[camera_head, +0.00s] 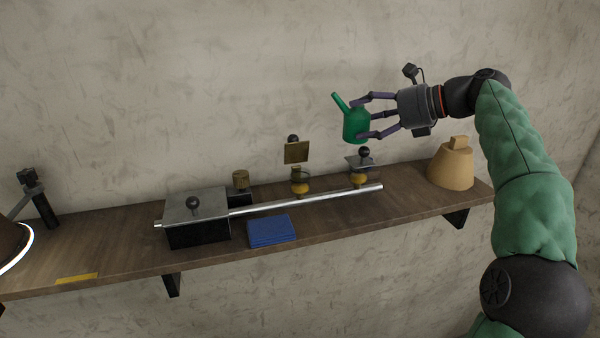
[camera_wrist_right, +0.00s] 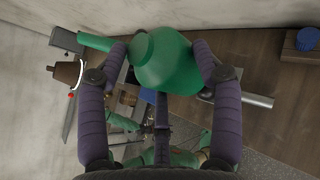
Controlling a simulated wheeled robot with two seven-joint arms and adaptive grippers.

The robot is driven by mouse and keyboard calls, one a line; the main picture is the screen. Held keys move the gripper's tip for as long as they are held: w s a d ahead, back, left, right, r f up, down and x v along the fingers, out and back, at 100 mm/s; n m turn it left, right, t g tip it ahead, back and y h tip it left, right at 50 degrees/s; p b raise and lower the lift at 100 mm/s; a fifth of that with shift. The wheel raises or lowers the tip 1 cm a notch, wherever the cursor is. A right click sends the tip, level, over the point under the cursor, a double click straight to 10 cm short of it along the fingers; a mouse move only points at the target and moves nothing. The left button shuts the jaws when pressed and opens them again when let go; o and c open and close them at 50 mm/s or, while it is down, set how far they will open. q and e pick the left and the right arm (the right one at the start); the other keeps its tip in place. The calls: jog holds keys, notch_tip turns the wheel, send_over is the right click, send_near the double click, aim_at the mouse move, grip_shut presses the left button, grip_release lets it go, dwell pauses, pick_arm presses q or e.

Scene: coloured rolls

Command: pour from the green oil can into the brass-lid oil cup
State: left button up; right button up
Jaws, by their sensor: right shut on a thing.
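The green oil can (camera_head: 356,125) hangs in the air above the shelf, about upright, its spout pointing up and left. My right gripper (camera_head: 372,119) is shut around its body from the right. The can also fills the upper middle of the right wrist view (camera_wrist_right: 165,62), between the purple fingers. The brass-lid oil cup (camera_head: 299,187) sits on the rail, lower left of the can and apart from it. Its square brass lid (camera_head: 296,153) stands raised above the amber body. My left gripper is not in view.
A second amber cup with a grey lid (camera_head: 359,180) sits right of the brass-lid cup, below the can. A metal rail (camera_head: 325,200) runs from a dark block (camera_head: 197,235). A blue pad (camera_head: 271,231) lies in front. A tan weight-shaped object (camera_head: 451,168) stands at right.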

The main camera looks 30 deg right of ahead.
aim_at(351, 118)
jog(key=shift+a+r, duration=0.15)
jog(key=shift+w+a+r+n+g+h, duration=0.15)
jog(key=shift+a+r+n+g+h, duration=0.1)
jog(key=shift+a+n+g+h, duration=0.2)
jog(key=shift+w+a+f+n+g+h, duration=0.1)
jog(key=shift+a+f+n+g+h, duration=0.15)
jog(key=shift+a+f+n+h, duration=0.4)
jog(key=shift+w+a+r+g+h, duration=0.25)
jog(key=shift+a+r+h, duration=0.25)
jog(key=shift+h, duration=0.3)
jog(key=shift+a+f+n+g+h, duration=0.2)
jog(key=shift+a+f+h, duration=0.1)
jog(key=shift+f, duration=0.15)
jog(key=shift+a+f+n+g+h, duration=0.1)
jog(key=shift+a+f+n+h, duration=0.1)
jog(key=shift+a+f+h, duration=0.15)
jog(key=shift+w+d+f, duration=0.1)
jog(key=shift+f, duration=0.05)
jog(key=shift+a+f+n+g+h, duration=0.1)
jog(key=shift+a+n+g+h, duration=0.25)
jog(key=shift+h, duration=0.5)
dwell(3.4)
